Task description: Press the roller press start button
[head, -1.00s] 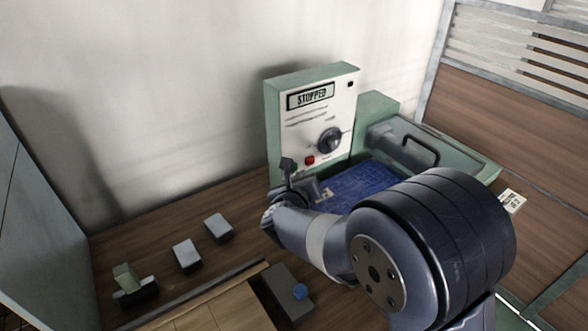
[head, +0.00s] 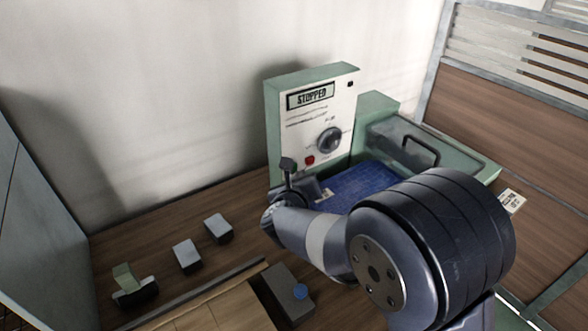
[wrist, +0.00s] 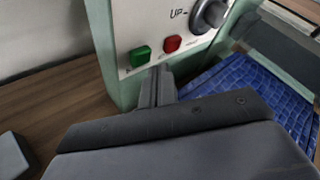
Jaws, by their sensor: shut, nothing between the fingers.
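The roller press control panel (head: 341,101) stands upright in the head view, and its display (head: 311,96) reads STOPPED. In the wrist view a green button (wrist: 141,56) sits at the panel's lower left. A red button (wrist: 172,44) is just to its right, also seen in the head view (head: 310,160). My gripper (wrist: 160,72) is shut and empty, its tips just below and between the two buttons. In the head view my gripper (head: 287,164) hides the green button. I cannot tell whether the tips touch the panel.
A dark knob (head: 329,141) marked UP sits above the buttons. A blue textured bed (head: 362,186) and a clear cover with a dark handle (head: 421,150) are right of the panel. Several small blocks (head: 187,256) lie on the wooden bench at left. A grey box with a blue button (head: 301,292) is in front.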

